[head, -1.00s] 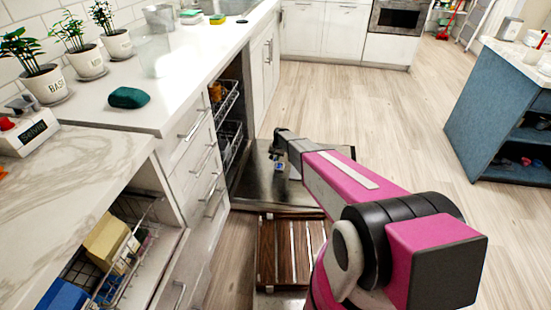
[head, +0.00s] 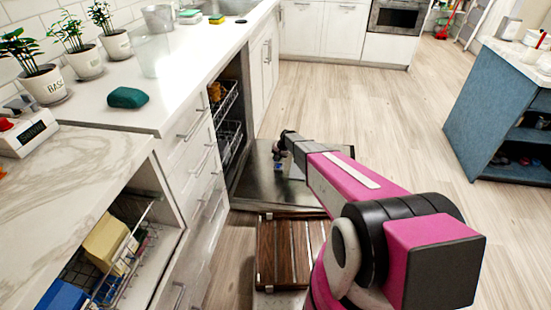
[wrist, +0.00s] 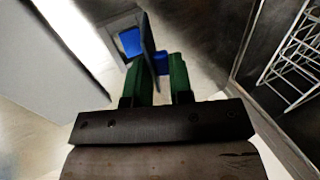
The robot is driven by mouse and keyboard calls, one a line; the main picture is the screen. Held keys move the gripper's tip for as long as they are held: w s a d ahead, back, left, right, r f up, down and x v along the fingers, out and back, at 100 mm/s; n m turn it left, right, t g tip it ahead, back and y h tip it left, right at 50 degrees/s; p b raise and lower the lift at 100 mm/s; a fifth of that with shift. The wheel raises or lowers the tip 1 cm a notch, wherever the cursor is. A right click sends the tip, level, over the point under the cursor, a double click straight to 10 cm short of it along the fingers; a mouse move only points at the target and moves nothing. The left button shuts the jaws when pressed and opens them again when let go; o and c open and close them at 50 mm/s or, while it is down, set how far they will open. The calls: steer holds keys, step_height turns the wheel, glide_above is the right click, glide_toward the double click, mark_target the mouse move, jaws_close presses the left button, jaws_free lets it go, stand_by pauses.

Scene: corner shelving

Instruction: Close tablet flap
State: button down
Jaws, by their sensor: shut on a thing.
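The dishwasher door (head: 262,184) is folded down flat, with a small pale and blue tablet dispenser (head: 279,167) on its inner face. In the wrist view the dispenser frame (wrist: 108,28) is pale with blue inside. The thin dark-blue tablet flap (wrist: 148,38) stands up from it, open. My gripper (wrist: 158,62) has green fingers on either side of the flap's lower end and is shut on it. In the head view my arm reaches down over the door and mostly hides the fingers.
The dishwasher racks (head: 228,135) are inside the opening at left. A brown slatted wooden board (head: 285,250) lies in front of the door. An open drawer with a wire basket (head: 118,258) is at lower left. The floor to the right (head: 400,120) is clear.

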steer(key=d+y, duration=0.1)
steer(key=y, duration=0.1)
steer(key=d+f+y, duration=0.1)
steer(key=y, duration=0.1)
steer(key=shift+s+d+f+t, duration=0.2)
steer(key=shift+d+t, duration=0.1)
steer(key=shift+t, duration=0.1)
steer(key=y, duration=0.2)
steer(key=d+f+y, duration=0.1)
steer(key=shift+s+d+f+t+y, duration=0.1)
steer(key=shift+d+f+t+y, duration=0.05)
steer(key=shift+t+y, duration=0.2)
steer(key=shift+s+d+f+t+y, duration=0.15)
steer(key=shift+f+y, duration=0.1)
steer(key=shift+y, duration=0.4)
steer(key=shift+d+f+t+y, duration=0.15)
steer(key=shift+f+y, duration=0.1)
steer(key=shift+y, duration=0.35)
steer(key=c, duration=1.1)
jaws_free()
steer(key=shift+f, duration=0.1)
